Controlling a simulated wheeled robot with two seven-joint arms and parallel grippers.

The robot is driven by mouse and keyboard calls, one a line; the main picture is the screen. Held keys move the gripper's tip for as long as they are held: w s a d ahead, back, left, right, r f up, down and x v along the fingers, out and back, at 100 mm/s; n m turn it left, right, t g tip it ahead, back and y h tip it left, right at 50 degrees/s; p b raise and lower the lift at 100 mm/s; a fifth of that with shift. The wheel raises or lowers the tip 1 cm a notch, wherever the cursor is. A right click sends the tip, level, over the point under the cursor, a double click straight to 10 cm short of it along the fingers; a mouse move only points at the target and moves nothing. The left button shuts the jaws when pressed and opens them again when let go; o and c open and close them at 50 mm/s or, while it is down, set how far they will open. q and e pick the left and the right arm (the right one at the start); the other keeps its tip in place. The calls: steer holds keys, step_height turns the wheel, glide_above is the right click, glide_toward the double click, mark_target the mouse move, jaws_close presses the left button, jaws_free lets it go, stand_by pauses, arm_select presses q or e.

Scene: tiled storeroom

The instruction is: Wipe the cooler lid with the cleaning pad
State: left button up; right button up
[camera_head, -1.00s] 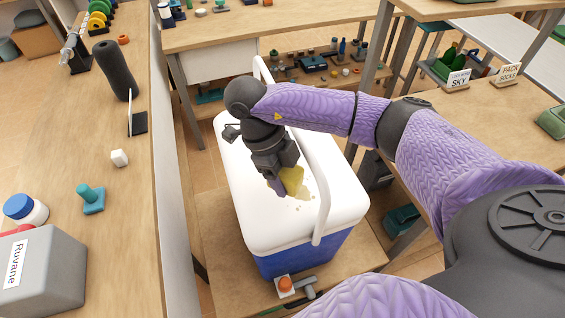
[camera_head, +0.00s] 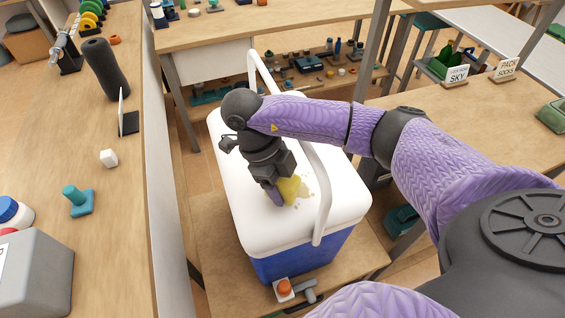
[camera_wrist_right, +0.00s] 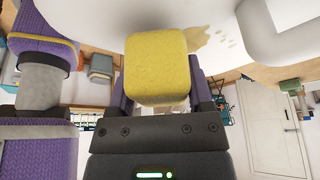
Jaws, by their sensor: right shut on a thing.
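The cooler (camera_head: 305,255) has a blue body and a white lid (camera_head: 240,185), with a white handle (camera_head: 322,190) standing over the lid's right side. Light tan stains (camera_head: 309,187) mark the lid beside the pad; they also show in the right wrist view (camera_wrist_right: 212,38). My right gripper (camera_head: 282,196) is shut on the yellow cleaning pad (camera_head: 289,188) at the lid. The pad fills the space between the fingers in the right wrist view (camera_wrist_right: 156,68). Whether it presses on the lid is hard to tell. My left gripper is not in view.
The cooler stands on a low wooden platform (camera_head: 215,235). An orange-topped object (camera_head: 284,288) and a hammer-like tool (camera_head: 306,290) lie at its front. A left bench holds a white cube (camera_head: 108,158), a teal stamp-like object (camera_head: 78,200) and a grey box (camera_head: 35,275). The handle rises close to my right forearm.

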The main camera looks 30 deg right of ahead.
steer(key=shift+f+b, duration=0.6)
steer(key=shift+f, duration=0.25)
